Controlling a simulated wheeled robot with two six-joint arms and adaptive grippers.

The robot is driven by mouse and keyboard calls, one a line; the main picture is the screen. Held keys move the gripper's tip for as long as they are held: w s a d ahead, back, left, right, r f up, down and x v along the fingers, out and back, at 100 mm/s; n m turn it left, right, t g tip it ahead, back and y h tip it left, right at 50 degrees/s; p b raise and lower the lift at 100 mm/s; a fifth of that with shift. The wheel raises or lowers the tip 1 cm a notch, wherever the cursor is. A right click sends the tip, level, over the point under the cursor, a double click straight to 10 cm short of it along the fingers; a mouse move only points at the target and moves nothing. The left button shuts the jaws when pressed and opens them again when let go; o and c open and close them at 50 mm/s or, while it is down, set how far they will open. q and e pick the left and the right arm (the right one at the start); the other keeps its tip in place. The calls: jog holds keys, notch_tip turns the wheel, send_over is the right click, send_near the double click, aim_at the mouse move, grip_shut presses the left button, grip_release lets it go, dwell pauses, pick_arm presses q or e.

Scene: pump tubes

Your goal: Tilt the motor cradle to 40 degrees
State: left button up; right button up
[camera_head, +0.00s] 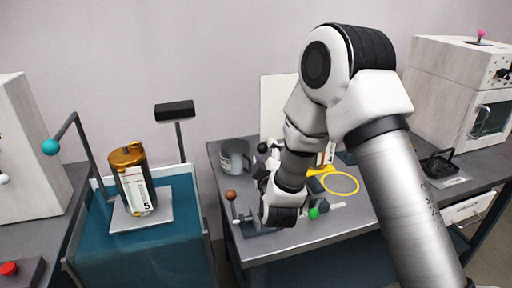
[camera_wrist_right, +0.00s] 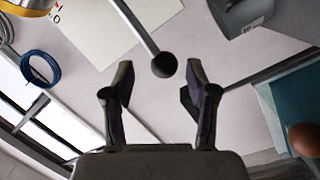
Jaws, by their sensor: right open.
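My right gripper (camera_wrist_right: 160,70) is open in the right wrist view. A black ball knob (camera_wrist_right: 164,65) on a grey rod (camera_wrist_right: 138,26) shows between its fingertips, with clear gaps on both sides; I cannot tell its depth. In the head view my right wrist (camera_head: 282,205) hangs over the middle bench, and its fingers are mostly hidden there. I cannot make out the motor cradle with certainty or read its tilt. A grey cylindrical body (camera_head: 235,157) stands at the bench's back left. My left gripper is not in view.
A brown-knobbed lever (camera_head: 231,195) and a green knob (camera_head: 314,213) flank my wrist. A yellow ring (camera_head: 341,184) lies to the right. A gold-capped canister (camera_head: 130,180) stands on the blue cart (camera_head: 165,250) at left. White machines stand at both sides.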

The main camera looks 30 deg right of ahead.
aim_at(263, 150)
jog(key=x, duration=0.3)
jog(key=shift+w+a+f, duration=0.15)
jog(key=shift+a, duration=0.15)
jog(key=shift+w+d, duration=0.1)
jog(key=shift+w, duration=0.1)
jog(key=shift+s+d, duration=0.1)
jog(key=shift+s, duration=0.05)
grip_shut()
jog(key=shift+r, duration=0.25)
